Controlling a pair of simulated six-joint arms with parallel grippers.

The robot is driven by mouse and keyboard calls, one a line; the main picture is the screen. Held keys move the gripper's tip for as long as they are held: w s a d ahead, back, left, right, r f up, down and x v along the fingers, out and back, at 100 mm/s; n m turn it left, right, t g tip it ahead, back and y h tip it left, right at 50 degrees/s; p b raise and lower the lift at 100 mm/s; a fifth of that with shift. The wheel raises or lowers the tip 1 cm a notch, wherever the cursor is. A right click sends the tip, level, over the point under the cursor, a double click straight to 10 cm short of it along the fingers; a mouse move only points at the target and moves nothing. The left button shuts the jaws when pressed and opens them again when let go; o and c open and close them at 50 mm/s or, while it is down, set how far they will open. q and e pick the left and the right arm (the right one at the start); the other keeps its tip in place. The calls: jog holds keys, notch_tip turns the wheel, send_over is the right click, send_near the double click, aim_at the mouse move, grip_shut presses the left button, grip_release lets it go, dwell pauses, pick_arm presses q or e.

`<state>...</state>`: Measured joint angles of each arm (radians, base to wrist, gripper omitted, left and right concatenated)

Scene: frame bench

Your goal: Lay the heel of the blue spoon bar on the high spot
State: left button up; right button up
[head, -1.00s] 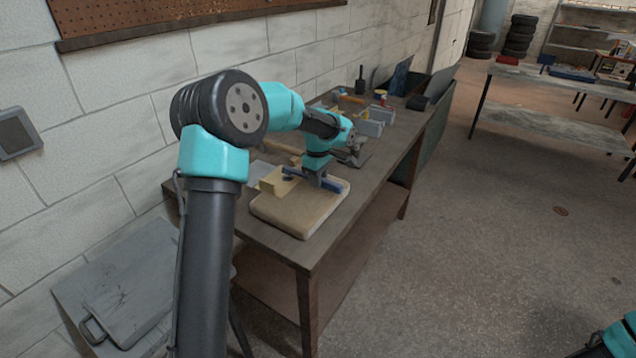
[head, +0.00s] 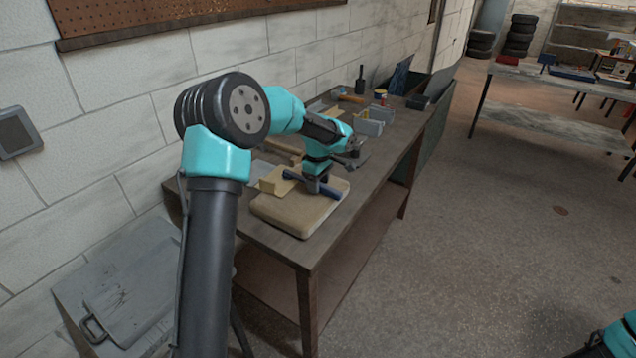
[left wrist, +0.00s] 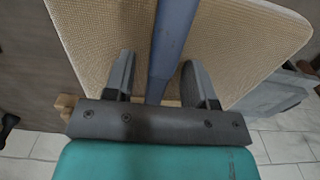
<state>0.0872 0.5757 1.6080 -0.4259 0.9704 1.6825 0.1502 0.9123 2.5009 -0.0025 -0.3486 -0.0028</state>
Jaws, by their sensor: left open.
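The blue spoon bar (head: 328,190) is a narrow dark blue bar above a tan pad (head: 285,216) on the bench; its far-left end is by a pale wooden block (head: 270,183). My left gripper (head: 313,187) is over the pad at the bar. In the left wrist view the bar (left wrist: 174,40) runs between the two spread fingers of the left gripper (left wrist: 158,75), with gaps on both sides. Whether the bar touches the pad is unclear. I cannot make out a high spot or tell which bar end is the heel. My right gripper is out of view.
The wooden bench (head: 340,232) runs along the block wall. Grey angled blocks (head: 370,122), a hammer (head: 350,98) and a small can (head: 380,95) stand farther back. The bench's near right strip is clear.

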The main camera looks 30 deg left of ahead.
pick_arm(q)
notch_tip(320, 180, up, 12)
jog(key=shift+r, duration=0.15)
dwell(0.5)
dwell(0.5)
